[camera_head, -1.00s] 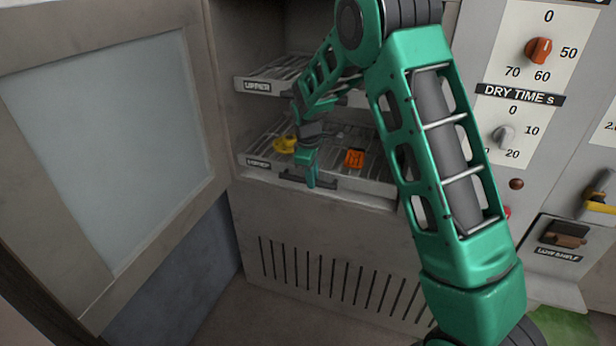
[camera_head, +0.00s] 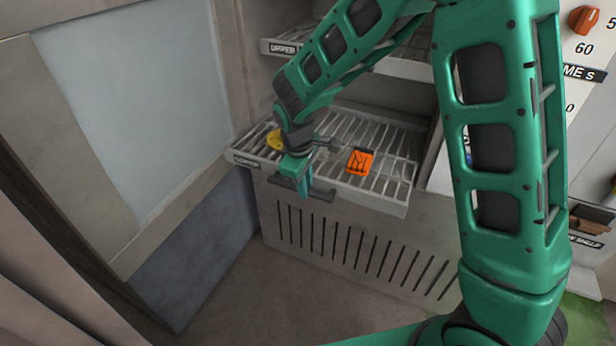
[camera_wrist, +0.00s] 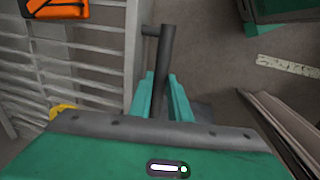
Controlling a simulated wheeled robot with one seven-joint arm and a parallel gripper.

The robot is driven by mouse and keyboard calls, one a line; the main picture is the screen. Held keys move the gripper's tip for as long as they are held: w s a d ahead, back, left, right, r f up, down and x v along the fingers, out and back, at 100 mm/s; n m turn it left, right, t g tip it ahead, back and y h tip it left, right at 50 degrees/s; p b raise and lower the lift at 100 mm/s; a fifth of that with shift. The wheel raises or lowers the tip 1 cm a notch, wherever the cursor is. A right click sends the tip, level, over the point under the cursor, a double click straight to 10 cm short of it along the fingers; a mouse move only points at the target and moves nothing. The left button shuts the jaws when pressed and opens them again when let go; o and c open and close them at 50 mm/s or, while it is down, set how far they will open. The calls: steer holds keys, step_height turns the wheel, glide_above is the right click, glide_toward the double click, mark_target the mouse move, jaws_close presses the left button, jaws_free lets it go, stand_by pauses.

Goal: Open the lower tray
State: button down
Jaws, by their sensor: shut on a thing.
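The lower tray (camera_head: 384,200) is a grey wire rack with a pale front edge. It sticks out of the cabinet opening in the head view. Its dark bar handle (camera_head: 322,194) runs along the front edge. My gripper (camera_head: 303,192) is shut on this handle from above. In the wrist view the handle (camera_wrist: 167,60) passes between the two green fingers (camera_wrist: 160,98). An orange part (camera_head: 360,162) lies on the tray right of my gripper. A yellow part (camera_head: 274,139) lies at the tray's left, partly hidden by my wrist.
The upper tray (camera_head: 405,68) sits inside the cabinet above. An open door (camera_head: 130,110) with a pale pane stands at the left, close to the tray's left end. The vented panel (camera_head: 360,246) lies below. The floor (camera_head: 250,290) in front is clear.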

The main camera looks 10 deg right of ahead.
steer(key=shift+s+a, duration=0.2)
steer(key=shift+s, duration=0.15)
steer(key=c, duration=1.9)
jaws_free()
steer(key=shift+r, duration=0.15)
steer(key=r, duration=0.3)
steer(key=s+r, duration=0.1)
steer(key=r, duration=0.3)
steer(key=a+r, duration=0.1)
steer(key=r, duration=0.2)
steer(key=shift+s+a+r, duration=0.1)
steer(key=shift+s+r, duration=0.05)
steer(key=shift+s, duration=0.15)
